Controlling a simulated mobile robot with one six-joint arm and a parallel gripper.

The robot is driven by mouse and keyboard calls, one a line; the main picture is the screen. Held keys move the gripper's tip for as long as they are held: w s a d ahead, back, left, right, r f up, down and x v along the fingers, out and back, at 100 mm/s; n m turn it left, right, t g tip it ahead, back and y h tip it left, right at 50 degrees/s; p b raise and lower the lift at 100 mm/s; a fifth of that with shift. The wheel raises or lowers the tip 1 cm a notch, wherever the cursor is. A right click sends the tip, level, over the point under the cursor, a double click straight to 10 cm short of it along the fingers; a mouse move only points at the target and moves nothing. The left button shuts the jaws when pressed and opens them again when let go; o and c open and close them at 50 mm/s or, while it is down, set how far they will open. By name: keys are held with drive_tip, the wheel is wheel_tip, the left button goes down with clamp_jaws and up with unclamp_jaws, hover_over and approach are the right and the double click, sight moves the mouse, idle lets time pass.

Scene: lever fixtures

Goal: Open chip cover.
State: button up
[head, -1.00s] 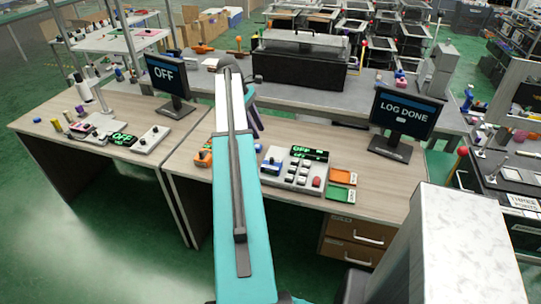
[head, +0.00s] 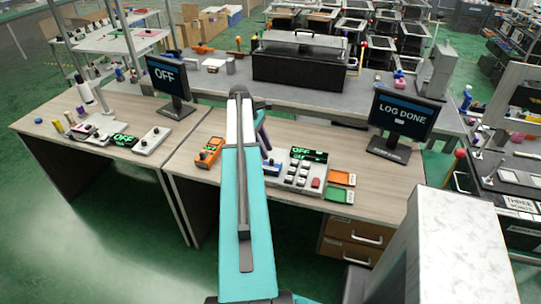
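I cannot pick out a chip cover for certain. A long black case (head: 300,66) with a pale top and a handle stands on the grey bench behind the desk, and its lid looks down. My teal and white arm reaches up the middle of the head view over the desk. Its dark wrist part slants down on the arm's right side, towards the button panel (head: 302,172). My gripper's fingers do not show clearly, and the arm hides part of the desk behind it.
An orange handheld device (head: 209,152) lies left of my arm. Orange (head: 341,178) and green (head: 339,195) trays sit right of the panel. Monitors read "OFF" (head: 166,75) and "LOG DONE" (head: 403,115). The desk is clear between the trays and the right monitor.

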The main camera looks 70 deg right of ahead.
sight(271, 159)
drive_tip(key=shift+p+x, duration=0.5)
drive_tip(key=shift+x, duration=1.9)
clamp_jaws()
